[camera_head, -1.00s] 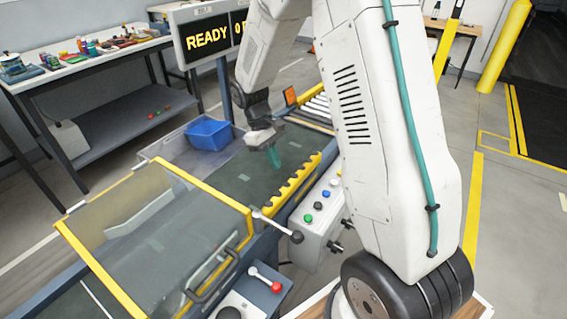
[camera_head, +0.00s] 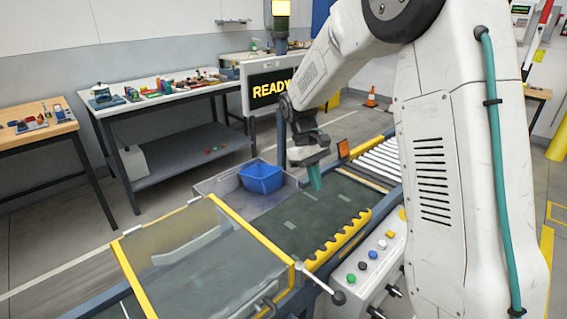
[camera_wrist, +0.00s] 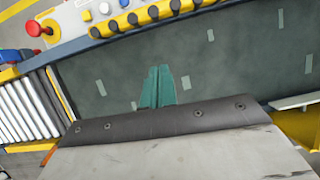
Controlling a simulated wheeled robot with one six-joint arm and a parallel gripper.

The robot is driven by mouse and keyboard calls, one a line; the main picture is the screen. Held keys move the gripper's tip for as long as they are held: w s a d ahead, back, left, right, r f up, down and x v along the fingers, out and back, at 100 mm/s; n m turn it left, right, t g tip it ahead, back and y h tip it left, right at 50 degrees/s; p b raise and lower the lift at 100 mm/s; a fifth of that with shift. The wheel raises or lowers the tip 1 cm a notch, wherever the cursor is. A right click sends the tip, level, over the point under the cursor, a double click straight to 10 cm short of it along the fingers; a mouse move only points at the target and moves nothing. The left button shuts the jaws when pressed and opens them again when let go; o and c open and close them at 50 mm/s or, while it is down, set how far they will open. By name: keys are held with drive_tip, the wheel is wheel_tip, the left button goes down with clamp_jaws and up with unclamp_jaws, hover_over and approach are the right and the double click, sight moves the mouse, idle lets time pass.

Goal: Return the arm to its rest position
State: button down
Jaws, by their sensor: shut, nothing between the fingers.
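My gripper (camera_head: 315,178) hangs at the end of my white arm, above the dark conveyor belt (camera_head: 335,205). Its teal fingers are together and empty, pointing down. In the wrist view my gripper (camera_wrist: 158,88) also shows its two teal fingers side by side over the belt (camera_wrist: 225,70), with nothing between them. The belt under the fingers carries only small pale tape marks.
A yellow-framed clear guard (camera_head: 200,245) covers the near belt. A control box with coloured buttons (camera_head: 372,255) stands at the belt's right side. A blue bin (camera_head: 261,178) sits behind the belt. Rollers (camera_head: 378,160) lie beyond. Benches with small items (camera_head: 160,95) line the wall.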

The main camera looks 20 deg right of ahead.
drive_tip(key=s+a+r+m+t, duration=0.1)
drive_tip(key=s+r, duration=0.3)
drive_tip(key=s, duration=0.6)
drive_tip(key=s+a+r+m+t+y, duration=0.1)
drive_tip(key=s+a+r+t, duration=0.1)
drive_tip(key=s, duration=0.8)
drive_tip(key=s+a+r+m+t, duration=0.1)
drive_tip(key=s+a+r+t, duration=0.1)
drive_tip(key=s+r, duration=0.4)
drive_tip(key=s+a, duration=0.1)
drive_tip(key=s, duration=0.2)
drive_tip(key=shift+s+a+m, duration=0.2)
drive_tip(key=shift+s+m, duration=0.2)
